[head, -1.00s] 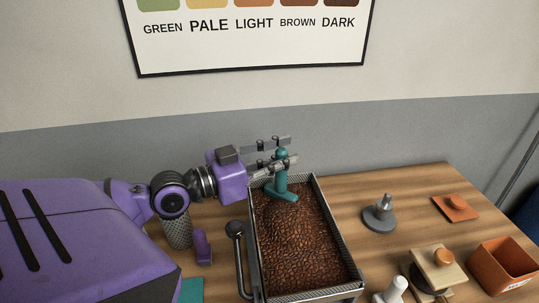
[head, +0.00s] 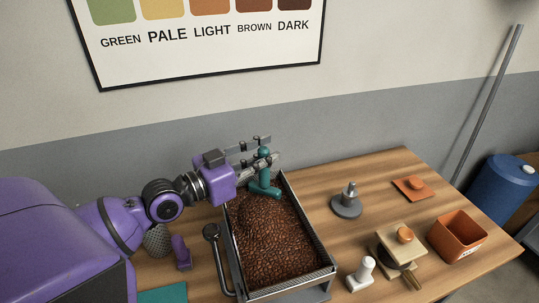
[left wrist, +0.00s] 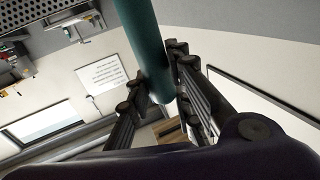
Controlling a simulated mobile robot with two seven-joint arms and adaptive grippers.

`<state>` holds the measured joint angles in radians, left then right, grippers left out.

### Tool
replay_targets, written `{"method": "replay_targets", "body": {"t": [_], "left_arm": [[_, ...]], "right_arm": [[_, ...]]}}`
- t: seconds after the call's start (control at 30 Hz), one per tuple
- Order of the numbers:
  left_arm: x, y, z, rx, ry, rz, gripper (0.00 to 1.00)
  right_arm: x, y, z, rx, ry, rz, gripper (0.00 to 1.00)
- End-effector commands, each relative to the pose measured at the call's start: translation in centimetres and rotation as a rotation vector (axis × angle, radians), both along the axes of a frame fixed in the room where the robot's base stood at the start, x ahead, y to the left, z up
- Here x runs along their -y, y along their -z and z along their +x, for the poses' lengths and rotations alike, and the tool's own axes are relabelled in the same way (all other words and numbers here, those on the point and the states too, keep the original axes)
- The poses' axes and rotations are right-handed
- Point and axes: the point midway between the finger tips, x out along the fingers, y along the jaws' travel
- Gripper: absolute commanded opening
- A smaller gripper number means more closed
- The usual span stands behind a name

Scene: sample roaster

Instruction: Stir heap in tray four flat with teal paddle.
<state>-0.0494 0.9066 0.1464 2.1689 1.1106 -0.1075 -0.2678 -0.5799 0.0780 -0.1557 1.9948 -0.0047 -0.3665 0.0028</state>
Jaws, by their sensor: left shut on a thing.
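The teal paddle (head: 263,176) stands roughly upright at the far end of a metal tray (head: 318,262) full of brown beans (head: 278,243). Its foot is at the beans' surface; I cannot tell how deep it sits. The beans look mounded toward the far left of the tray. My left gripper (head: 262,155) is shut on the paddle's handle above the tray's far end. The left wrist view shows the teal handle (left wrist: 148,45) between the fingers (left wrist: 155,85). No tray number is readable. My right gripper is out of view.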

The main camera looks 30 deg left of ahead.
Motion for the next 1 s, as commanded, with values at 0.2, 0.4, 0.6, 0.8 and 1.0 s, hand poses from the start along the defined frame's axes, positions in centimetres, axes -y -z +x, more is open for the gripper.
{"method": "replay_targets", "body": {"t": [0.2,0.4,0.6,0.8,1.0], "left_arm": [[-1.8,0.6,-2.2,-0.01,0.001,0.007,0.0],[-3.3,0.3,-3.9,-0.006,0.0,0.006,0.0],[-3.8,0.0,-4.6,-0.001,0.003,0.0,0.0],[-3.8,-0.1,-4.6,0.001,0.002,0.0,0.0],[-3.2,-0.3,-3.7,0.007,-0.001,-0.005,0.0]], "right_arm": [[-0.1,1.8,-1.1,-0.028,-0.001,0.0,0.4],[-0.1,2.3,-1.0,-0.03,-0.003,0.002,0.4],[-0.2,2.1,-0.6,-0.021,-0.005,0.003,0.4],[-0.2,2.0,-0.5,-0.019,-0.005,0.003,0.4],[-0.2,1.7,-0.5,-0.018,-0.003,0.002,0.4]]}}
